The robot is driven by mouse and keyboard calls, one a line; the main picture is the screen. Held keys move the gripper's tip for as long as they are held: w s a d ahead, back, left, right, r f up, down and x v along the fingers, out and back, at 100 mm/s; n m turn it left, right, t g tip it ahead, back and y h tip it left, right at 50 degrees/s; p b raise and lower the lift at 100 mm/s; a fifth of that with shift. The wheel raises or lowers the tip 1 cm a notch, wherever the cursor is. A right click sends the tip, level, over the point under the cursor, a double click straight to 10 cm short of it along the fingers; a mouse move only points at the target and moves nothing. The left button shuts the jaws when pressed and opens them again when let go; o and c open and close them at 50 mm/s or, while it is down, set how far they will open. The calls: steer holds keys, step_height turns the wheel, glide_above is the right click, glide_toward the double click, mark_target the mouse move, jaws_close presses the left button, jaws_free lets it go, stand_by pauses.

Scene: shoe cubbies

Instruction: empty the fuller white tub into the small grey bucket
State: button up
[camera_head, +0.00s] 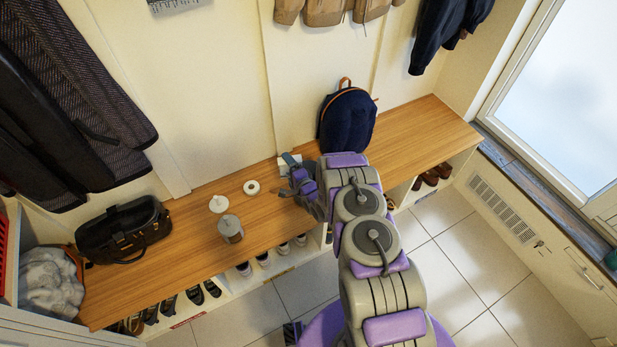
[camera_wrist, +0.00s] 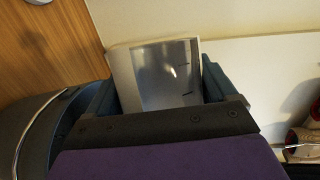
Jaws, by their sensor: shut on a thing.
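My gripper (camera_head: 290,166) is over the wooden bench, near the wall and left of the backpack. It is shut on a white, square-edged tub (camera_head: 284,162). In the wrist view the tub (camera_wrist: 124,78) sits between my two blue-grey fingers (camera_wrist: 160,92), its open side showing a grey, shiny inside. I cannot tell what it contains. A small grey round vessel (camera_head: 230,232), likely the bucket, stands on the bench to the left, apart from my gripper. A white round container (camera_head: 217,205) stands just behind it. No second tub like the held one can be made out.
A black bag (camera_head: 122,229) sits at the left end, a navy backpack (camera_head: 347,121) against the wall. Shoes fill cubbies below. The right bench end is clear.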

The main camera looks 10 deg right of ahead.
steer(key=shift+f, duration=0.1)
steer(key=shift+d+r+m+t+y+b, duration=0.35)
steer(key=shift+m+b, duration=0.2)
steer(key=shift+m, duration=0.35)
stand_by(0.4)
